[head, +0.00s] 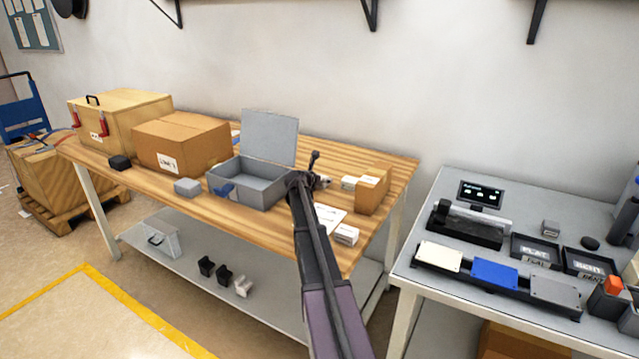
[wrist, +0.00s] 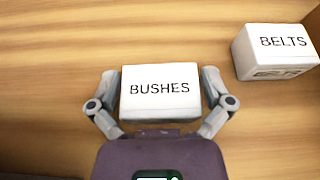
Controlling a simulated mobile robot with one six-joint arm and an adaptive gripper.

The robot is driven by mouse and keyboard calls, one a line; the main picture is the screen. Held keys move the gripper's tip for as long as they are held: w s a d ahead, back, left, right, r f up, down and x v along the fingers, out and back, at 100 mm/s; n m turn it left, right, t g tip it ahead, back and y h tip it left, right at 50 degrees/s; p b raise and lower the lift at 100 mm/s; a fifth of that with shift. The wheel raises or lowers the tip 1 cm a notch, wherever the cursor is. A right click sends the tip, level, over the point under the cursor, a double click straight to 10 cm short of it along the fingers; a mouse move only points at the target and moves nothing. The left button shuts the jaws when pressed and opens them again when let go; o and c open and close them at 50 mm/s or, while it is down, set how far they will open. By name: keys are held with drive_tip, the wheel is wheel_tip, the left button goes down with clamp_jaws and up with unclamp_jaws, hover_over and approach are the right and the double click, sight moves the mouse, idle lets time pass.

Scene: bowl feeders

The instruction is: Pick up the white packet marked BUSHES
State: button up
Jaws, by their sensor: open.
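The white packet marked BUSHES (wrist: 160,90) lies on the wooden tabletop in the middle of the wrist view, its label facing up. My gripper (wrist: 160,76) is open, with one finger on the packet's left and one on its right. Whether the fingers touch its sides I cannot tell. In the head view my gripper (head: 314,180) is over the right part of the wooden bench, and my arm hides much of what is under it.
A white packet marked BELTS (wrist: 276,52) lies to the upper right. In the head view an open grey box (head: 262,187) stands left of my gripper, and a small cardboard box (head: 373,191) to its right. Another white packet (head: 346,235) is near the front edge.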

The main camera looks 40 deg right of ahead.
drive_tip(key=c, duration=0.9)
drive_tip(key=shift+c, duration=0.2)
drive_tip(key=shift+r, duration=0.15)
wheel_tip(320, 180, up, 3)
drive_tip(key=p, duration=0.3)
drive_tip(key=s+a, duration=0.2)
drive_tip(key=a, duration=0.3)
drive_tip(key=s+a+r+p, duration=0.1)
drive_tip(key=s+a, duration=0.1)
drive_tip(key=a, duration=0.3)
drive_tip(key=s+a+p, duration=0.1)
drive_tip(key=s+a, duration=0.1)
drive_tip(key=a, duration=0.2)
drive_tip(key=shift+a+r, duration=0.35)
drive_tip(key=shift+a, duration=0.05)
